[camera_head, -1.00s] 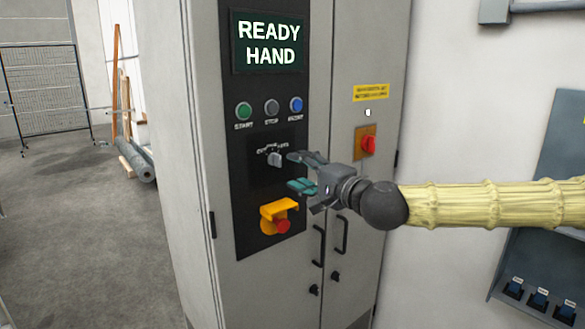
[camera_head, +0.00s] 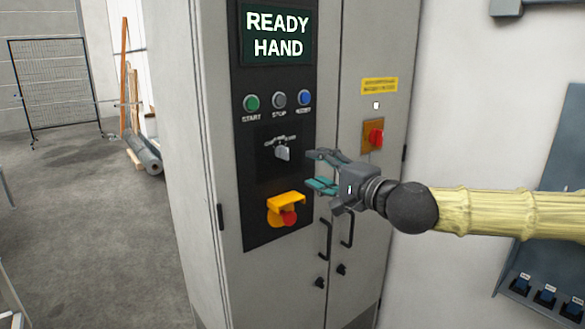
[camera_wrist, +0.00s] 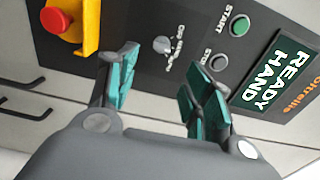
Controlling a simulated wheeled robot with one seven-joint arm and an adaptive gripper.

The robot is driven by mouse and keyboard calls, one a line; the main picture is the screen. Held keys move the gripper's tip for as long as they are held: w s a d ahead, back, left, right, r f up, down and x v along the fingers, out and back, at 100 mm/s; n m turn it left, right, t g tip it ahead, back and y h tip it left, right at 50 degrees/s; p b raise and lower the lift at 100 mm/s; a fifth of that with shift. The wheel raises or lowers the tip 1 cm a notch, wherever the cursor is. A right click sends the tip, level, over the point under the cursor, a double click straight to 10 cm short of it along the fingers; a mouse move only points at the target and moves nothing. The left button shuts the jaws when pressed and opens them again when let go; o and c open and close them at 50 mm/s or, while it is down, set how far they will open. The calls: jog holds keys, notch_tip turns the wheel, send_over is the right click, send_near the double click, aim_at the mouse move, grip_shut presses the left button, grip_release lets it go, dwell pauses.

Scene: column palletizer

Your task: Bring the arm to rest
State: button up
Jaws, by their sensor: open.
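My gripper (camera_head: 318,172) is at the end of my outstretched yellow-sleeved arm, in front of the control cabinet (camera_head: 364,240). Its teal-padded fingers are apart with nothing between them. The grey selector knob (camera_head: 282,152) is just left of the fingertips in the head view, apart from them. In the wrist view the knob (camera_wrist: 162,44) shows beyond the gap between the fingers (camera_wrist: 155,75). The display (camera_head: 277,35) reads "READY HAND".
Green start (camera_head: 251,103), grey stop (camera_head: 279,100) and blue (camera_head: 305,97) buttons sit above the knob. A red emergency button (camera_head: 289,217) under a yellow guard is below. A red switch (camera_head: 376,138) is at right. Open floor (camera_head: 85,220) lies left.

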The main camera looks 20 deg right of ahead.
jog(key=a+f+n+g, duration=0.1)
jog(key=a+f+g, duration=0.15)
jog(key=f, duration=0.75)
jog(key=a+f+n+g, duration=0.2)
jog(key=a+f, duration=0.2)
jog(key=f, duration=0.6)
jog(key=s+a+f+n+g+h, duration=0.15)
jog(key=s+f, duration=0.25)
jog(key=f, duration=0.6)
jog(key=s+a+f+n+g+h, duration=0.1)
jog(key=s+f+n+g, duration=0.15)
jog(key=f, duration=0.75)
jog(key=s+d+f+n+g+h, duration=0.2)
jog(key=s+f+n+g, duration=0.1)
jog(key=s+f, duration=1)
jog(key=s+d+f+n+g+h, duration=0.1)
jog(key=s+f+g, duration=0.4)
jog(key=s+f, duration=0.8)
jog(key=s+d+n, duration=0.1)
jog(key=s+n, duration=0.1)
jog(key=s, duration=0.2)
jog(key=shift+s+d+n+h, duration=0.3)
jog(key=shift+d+h, duration=0.05)
jog(key=shift+f+g, duration=0.1)
jog(key=shift+g, duration=0.15)
